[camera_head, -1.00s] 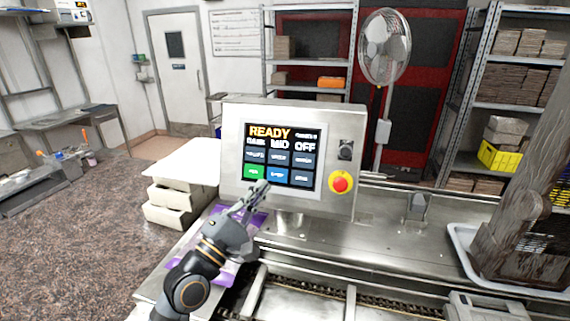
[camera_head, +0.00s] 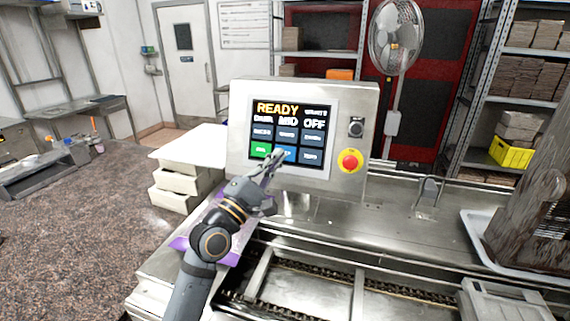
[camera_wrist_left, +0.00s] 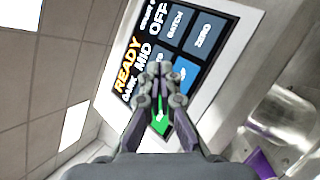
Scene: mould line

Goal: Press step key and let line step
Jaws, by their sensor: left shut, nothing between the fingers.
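The control panel (camera_head: 239,115) stands upright on the steel line. Its screen (camera_head: 289,92) reads READY, MID and OFF above two rows of keys. A green key (camera_head: 260,149) and a blue key (camera_head: 289,154) are in the bottom row; the blue key's label is partly covered. My left gripper (camera_head: 279,154) is shut and empty, its fingertips in front of the blue key. Whether they touch the screen I cannot tell. In the left wrist view the closed fingers (camera_wrist_left: 160,70) point at the screen, with the green key (camera_wrist_left: 161,122) behind them.
A red emergency button (camera_head: 350,160) on yellow and a black knob (camera_head: 356,127) are right of the screen. The chain conveyor (camera_head: 350,285) runs below. White boxes (camera_head: 176,178) are stacked left of the panel. A grey tray (camera_head: 470,232) stands at right.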

